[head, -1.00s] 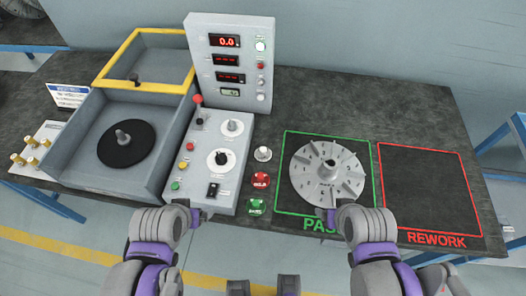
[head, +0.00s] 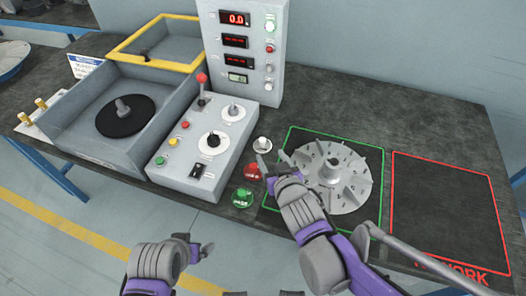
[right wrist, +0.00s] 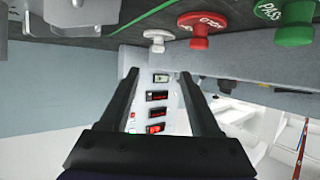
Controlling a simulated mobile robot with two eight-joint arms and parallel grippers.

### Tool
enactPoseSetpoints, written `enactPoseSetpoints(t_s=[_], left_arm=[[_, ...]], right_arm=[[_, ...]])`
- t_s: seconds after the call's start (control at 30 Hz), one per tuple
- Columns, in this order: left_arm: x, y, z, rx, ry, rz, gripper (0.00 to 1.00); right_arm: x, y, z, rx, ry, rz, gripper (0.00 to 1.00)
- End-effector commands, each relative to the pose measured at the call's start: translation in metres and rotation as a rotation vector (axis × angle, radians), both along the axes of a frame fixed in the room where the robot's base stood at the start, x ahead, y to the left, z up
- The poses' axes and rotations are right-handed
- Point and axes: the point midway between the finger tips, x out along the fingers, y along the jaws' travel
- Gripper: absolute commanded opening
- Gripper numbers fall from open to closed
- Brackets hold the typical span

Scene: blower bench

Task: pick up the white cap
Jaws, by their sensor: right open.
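The white cap (head: 262,145) is a small round white disc with a knob on top, standing on the dark bench between the control box and the green-outlined area. In the right wrist view the white cap (right wrist: 157,40) shows upside down near the top, ahead of the fingers. My right gripper (head: 274,163) is open and empty, just on the near side of the cap, with its fingers pointing toward it and apart from it. My left gripper (head: 202,249) hangs low in front of the bench; its opening is unclear.
A finned impeller (head: 332,176) lies in the green area. The control box (head: 190,180) is left. The red REWORK area (head: 445,215) is empty.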

Motion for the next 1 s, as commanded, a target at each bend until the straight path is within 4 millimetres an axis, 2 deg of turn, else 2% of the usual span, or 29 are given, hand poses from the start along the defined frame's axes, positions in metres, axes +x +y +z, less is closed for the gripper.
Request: enactPoseSetpoints(t_s=[0.2, 0.47, 0.7, 0.83, 1.0], left_arm=[[0.000, 0.000, -0.011, 0.000, 0.004, 0.000, 0.95], [0.000, 0.000, -0.018, 0.000, 0.006, 0.000, 0.95], [0.001, 0.000, -0.033, 0.000, 0.011, 0.000, 0.95], [0.001, 0.000, -0.034, 0.000, 0.012, 0.000, 0.95], [0.001, 0.000, -0.034, 0.000, 0.011, 0.000, 0.95]], right_arm=[[0.031, 0.009, -0.014, 0.000, -0.001, 0.000, 0.64], [0.051, 0.013, -0.023, 0.001, 0.001, 0.000, 0.64], [0.083, 0.018, -0.039, 0.000, 0.001, -0.001, 0.64], [0.092, 0.021, -0.042, 0.000, 0.001, -0.001, 0.64], [0.093, 0.021, -0.041, 0.000, 0.000, -0.001, 0.64]])
